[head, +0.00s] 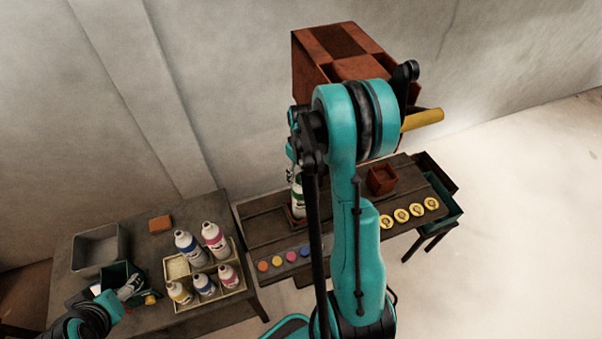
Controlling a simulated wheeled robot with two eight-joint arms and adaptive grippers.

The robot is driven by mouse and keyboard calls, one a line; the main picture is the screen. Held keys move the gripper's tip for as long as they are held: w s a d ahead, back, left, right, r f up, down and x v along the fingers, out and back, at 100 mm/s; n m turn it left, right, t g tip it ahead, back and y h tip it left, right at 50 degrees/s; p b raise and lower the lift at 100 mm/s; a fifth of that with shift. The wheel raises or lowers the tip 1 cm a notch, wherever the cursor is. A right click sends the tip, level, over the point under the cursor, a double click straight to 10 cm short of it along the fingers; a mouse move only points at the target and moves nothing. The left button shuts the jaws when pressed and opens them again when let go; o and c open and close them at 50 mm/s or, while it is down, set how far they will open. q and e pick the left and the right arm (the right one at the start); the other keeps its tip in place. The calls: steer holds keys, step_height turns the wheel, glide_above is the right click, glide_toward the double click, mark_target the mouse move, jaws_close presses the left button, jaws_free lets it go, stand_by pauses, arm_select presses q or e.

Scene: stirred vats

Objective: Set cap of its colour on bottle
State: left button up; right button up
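A white bottle with a green label (298,202) stands upright at the left of the dark plank table, seemingly in a small brown holder. Its top is hard to make out beside my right arm. My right gripper (292,172) shows only in part, at or just above that bottle's top; its fingers are too hidden to tell. Small coloured caps lie in a row at the table's front: orange (263,266), a second orange (277,261), pink (291,256) and blue (305,252). My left gripper (138,285) is at the lower left, over a green bin; its fingers are unclear.
A cream crate (247,285) on the left table holds several bottles with blue, pink and yellow labels. A grey tray (98,248) and an orange block (160,223) are behind. Yellow discs (416,210) and a small brown box (381,180) are right of my arm.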

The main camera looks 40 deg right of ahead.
step_height(320, 180, up, 12)
stand_by(0.6)
stand_by(0.6)
steer(key=s+a+f+t+b, duration=0.3)
steer(key=s+a+f+b, duration=0.2)
steer(key=a+f+b, duration=0.3)
steer(key=s+a+f+t+b, duration=0.4)
steer(key=a+f+b, duration=0.5)
steer(key=a+b, duration=0.4)
steer(key=shift+s+b, duration=0.8)
steer(key=shift+b, duration=0.15)
